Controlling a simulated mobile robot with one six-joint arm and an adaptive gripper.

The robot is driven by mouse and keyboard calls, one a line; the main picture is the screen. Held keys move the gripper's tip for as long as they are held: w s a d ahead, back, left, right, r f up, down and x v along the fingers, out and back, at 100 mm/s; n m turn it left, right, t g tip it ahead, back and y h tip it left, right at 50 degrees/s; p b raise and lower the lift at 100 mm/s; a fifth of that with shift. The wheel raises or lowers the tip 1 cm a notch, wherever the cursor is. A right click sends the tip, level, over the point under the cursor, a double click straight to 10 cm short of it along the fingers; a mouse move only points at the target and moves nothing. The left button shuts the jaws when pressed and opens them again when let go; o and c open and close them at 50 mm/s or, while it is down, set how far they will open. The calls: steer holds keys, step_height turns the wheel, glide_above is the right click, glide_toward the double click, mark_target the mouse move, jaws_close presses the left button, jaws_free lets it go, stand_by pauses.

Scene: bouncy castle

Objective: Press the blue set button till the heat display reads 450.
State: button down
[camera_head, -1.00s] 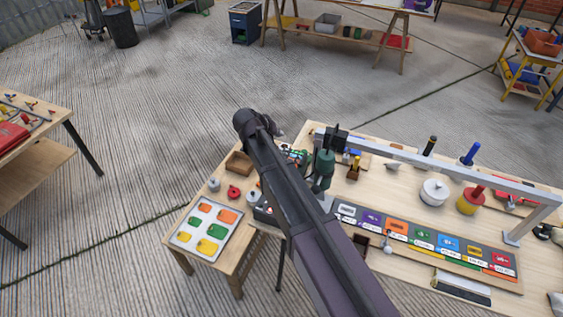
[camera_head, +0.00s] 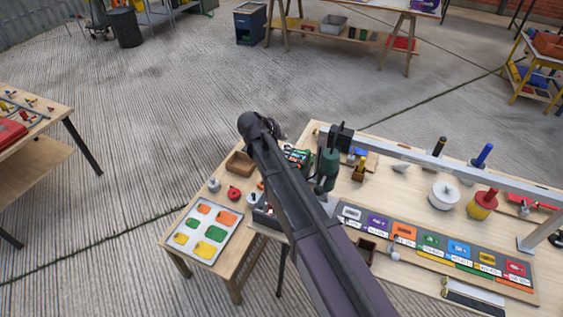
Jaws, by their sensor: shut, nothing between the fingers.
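My dark arm crosses the middle of the view, from the bottom edge up to its elbow near the small table and workbench. My gripper cannot be made out; the arm may hide it. I cannot pick out the blue set button or the heat display. A dark device (camera_head: 264,216) at the workbench's left end is partly covered by my arm. A green upright tool (camera_head: 328,165) stands just right of the arm, under a metal rail.
The workbench (camera_head: 385,178) holds a strip of coloured cards (camera_head: 430,243), a white pot (camera_head: 443,195) and a red and yellow cylinder (camera_head: 483,204). A small table carries a tray of coloured pieces (camera_head: 232,213). The floor (camera_head: 150,130) beyond is largely clear.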

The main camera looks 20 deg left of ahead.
steer(key=shift+f, duration=0.25)
step_height(320, 180, down, 8)
steer(key=b, duration=0.8)
steer(key=shift+f+b, duration=0.15)
steer(key=shift+b, duration=0.25)
steer(key=shift+a, duration=0.1)
steer(key=shift+f+b, duration=1.2)
stand_by(2.5)
steer(key=shift+r, duration=0.1)
steer(key=shift+r+p, duration=1.1)
steer(key=shift+p, duration=0.15)
steer(key=shift+r, duration=0.1)
steer(key=shift+r+p, duration=2.4)
steer(key=shift+p, duration=0.1)
